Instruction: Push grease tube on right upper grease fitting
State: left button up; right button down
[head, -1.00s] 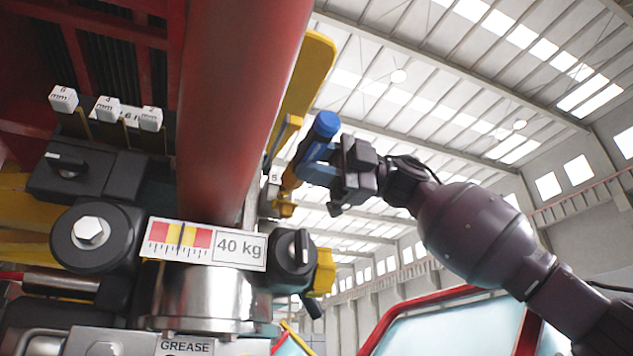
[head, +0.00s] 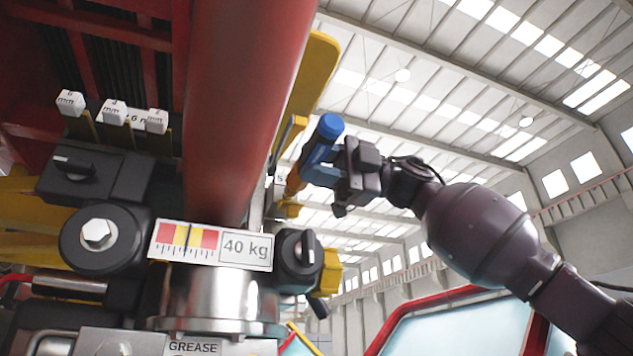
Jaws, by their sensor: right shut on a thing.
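My right gripper (head: 327,172) comes in from the right and is shut on the grease tube (head: 327,130), a blue cylinder with an orange lower end. The tube is tilted, its blue end up and its orange end down to the left. The orange end (head: 294,182) is close to the yellow and grey parts beside the red column. The grease fitting cannot be made out there, so I cannot tell whether the tube touches it. My left gripper is not in view.
The thick red column (head: 232,100) stands left of the tube, with a yellow plate (head: 308,75) behind it. Below are a 40 kg gauge plate (head: 245,251), a black knob (head: 297,247) and a yellow part (head: 330,272). A red-framed glass panel (head: 450,325) is at lower right.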

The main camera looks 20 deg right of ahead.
jog(key=shift+w+r, duration=0.1)
jog(key=shift+w, duration=0.8)
dwell(2.0)
jog(key=shift+s, duration=0.2)
dwell(4.9)
